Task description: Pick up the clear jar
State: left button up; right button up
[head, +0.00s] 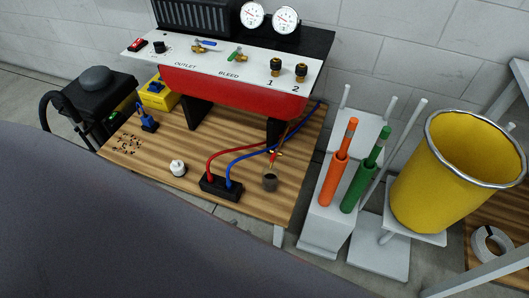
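A small see-through, brownish-grey jar (270,183) stands upright near the front right edge of the wooden table (222,207). It looks like the clear jar; what is inside it is too small to tell. A red and brass fitting (273,155) shows just behind or above its mouth; I cannot tell whether they touch. A large, smooth, dark grey surface very close to the camera fills the lower left, and seems to be part of my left arm. No fingers of my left gripper can be made out. My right gripper is not in view.
Left of the jar, a black block (220,188) takes a red and a blue hose. A small white pot (178,168) stands further left. The red machine (235,93) overhangs the table's back. Orange (334,178) and green (365,182) tubes and a yellow bin (445,178) stand right.

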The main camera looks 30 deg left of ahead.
aim_at(270, 179)
jog(key=u, duration=0.75)
